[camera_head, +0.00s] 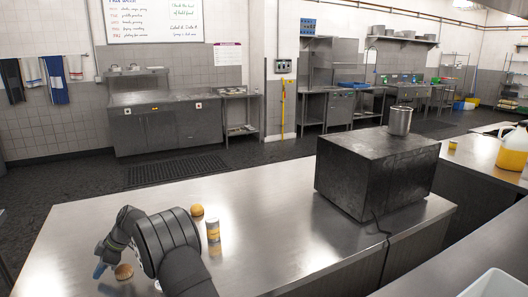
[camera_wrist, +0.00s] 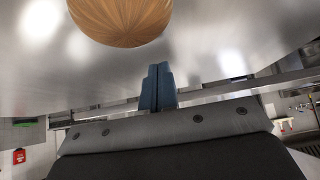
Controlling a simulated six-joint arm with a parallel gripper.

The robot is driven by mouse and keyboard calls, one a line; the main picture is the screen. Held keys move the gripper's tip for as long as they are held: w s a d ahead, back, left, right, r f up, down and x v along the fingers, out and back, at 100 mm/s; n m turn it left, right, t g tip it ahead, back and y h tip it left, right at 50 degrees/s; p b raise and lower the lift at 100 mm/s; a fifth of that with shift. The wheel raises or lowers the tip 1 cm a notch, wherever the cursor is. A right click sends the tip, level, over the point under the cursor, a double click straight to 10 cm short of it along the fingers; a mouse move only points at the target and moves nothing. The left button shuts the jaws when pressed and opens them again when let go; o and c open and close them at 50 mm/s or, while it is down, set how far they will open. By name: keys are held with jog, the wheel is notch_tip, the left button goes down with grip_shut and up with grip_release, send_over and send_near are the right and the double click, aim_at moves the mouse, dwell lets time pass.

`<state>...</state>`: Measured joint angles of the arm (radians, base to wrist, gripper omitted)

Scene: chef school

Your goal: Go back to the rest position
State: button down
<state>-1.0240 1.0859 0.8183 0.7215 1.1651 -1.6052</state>
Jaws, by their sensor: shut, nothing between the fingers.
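My gripper (camera_head: 100,270) is low over the near left part of the steel counter (camera_head: 285,215). Its blue fingers (camera_wrist: 158,88) are together in the wrist view, with nothing between them. A round brown bun-like thing (camera_head: 124,271) sits on the counter just right of the fingertips. A large round brown thing (camera_wrist: 120,18), cut off by the top edge of the wrist view, is apart from the fingers; it is probably the same one.
Beyond my arm stand another round bun-like thing (camera_head: 197,210) and a small can with an orange and white label (camera_head: 213,231). A dark metal box (camera_head: 345,172) with a steel pot (camera_head: 400,121) on top fills the counter's right part. The middle counter is clear.

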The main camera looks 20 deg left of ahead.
jog(key=s+a, duration=1.4)
jog(key=shift+s+a, duration=0.15)
jog(key=shift+s, duration=0.05)
jog(key=v, duration=1)
